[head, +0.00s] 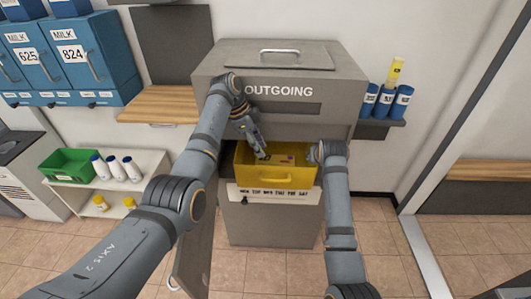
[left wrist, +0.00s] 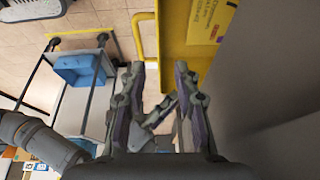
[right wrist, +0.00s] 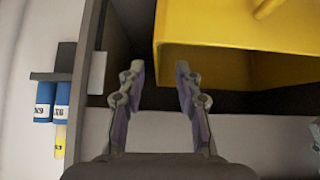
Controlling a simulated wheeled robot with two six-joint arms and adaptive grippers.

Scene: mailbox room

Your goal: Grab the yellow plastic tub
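The yellow plastic tub (head: 305,174) sits in the opening of the grey OUTGOING mailbox (head: 355,85), with a handle on its front and small flat items inside. My left gripper (head: 258,145) is at the tub's left side in the head view. In the left wrist view its fingers (left wrist: 158,75) are open, with the tub (left wrist: 174,45) and its handle just beyond the tips. My right gripper (right wrist: 160,70) is open, with the tub (right wrist: 225,30) ahead and to the right. In the head view it is at the tub's right edge, its fingers mostly hidden. Contact cannot be told.
The mailbox's grey door (head: 195,245) hangs open below left. A small shelf (head: 378,131) with blue canisters is right of the mailbox. Blue milk boxes (head: 75,60) and a white shelf with a green bin (head: 68,164) are at left. Tiled floor lies in front.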

